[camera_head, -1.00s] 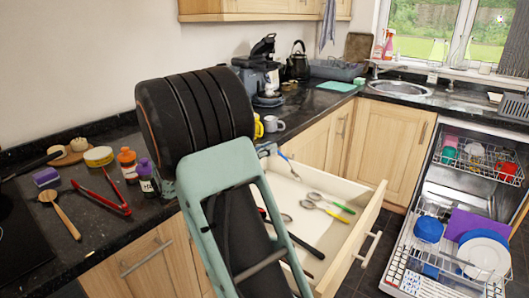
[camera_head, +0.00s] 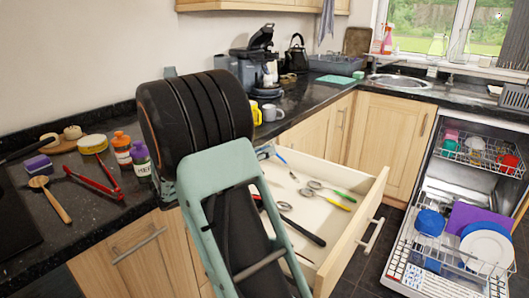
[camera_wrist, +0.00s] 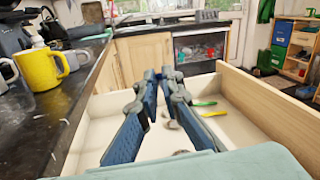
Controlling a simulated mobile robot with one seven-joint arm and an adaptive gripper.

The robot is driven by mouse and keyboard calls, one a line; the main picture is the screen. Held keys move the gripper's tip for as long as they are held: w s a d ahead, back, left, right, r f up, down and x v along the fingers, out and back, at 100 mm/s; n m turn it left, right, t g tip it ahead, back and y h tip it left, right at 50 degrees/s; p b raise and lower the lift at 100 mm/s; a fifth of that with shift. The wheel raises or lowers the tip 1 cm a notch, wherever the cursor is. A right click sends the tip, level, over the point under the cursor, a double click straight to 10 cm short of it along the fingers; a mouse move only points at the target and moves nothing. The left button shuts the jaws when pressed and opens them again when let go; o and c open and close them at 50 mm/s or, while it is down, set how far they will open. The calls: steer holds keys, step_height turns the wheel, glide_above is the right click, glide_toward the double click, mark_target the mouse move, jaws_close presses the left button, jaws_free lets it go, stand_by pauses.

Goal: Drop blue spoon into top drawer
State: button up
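The top drawer (camera_head: 348,232) is pulled open and holds several utensils. My gripper (camera_wrist: 159,80) points over the drawer in the wrist view, its two blue-padded fingers apart with nothing visibly clamped between them. In the head view my gripper (camera_head: 265,152) is mostly hidden behind my arm, at the drawer's back left corner. A thin blue piece (camera_head: 281,159), apparently the blue spoon's handle, shows beside it, with a small grey end (camera_head: 293,176) lower down. I cannot tell whether the spoon touches the fingers.
Green-handled (camera_head: 334,190), yellow-handled (camera_head: 335,204) and black-handled (camera_head: 305,231) utensils lie in the drawer. A yellow mug (camera_wrist: 38,69) stands on the counter left of my gripper. Red tongs (camera_head: 95,183) and a wooden spoon (camera_head: 52,200) lie on the left counter. The dishwasher (camera_head: 447,240) stands open at right.

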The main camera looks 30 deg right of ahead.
steer(key=o, duration=0.5)
steer(key=a, duration=0.4)
steer(key=s+a, duration=0.1)
steer(key=a, duration=0.3)
steer(key=s+a, duration=0.1)
steer(key=a, duration=0.3)
steer(key=shift+s, duration=0.1)
steer(key=shift+d, duration=0.1)
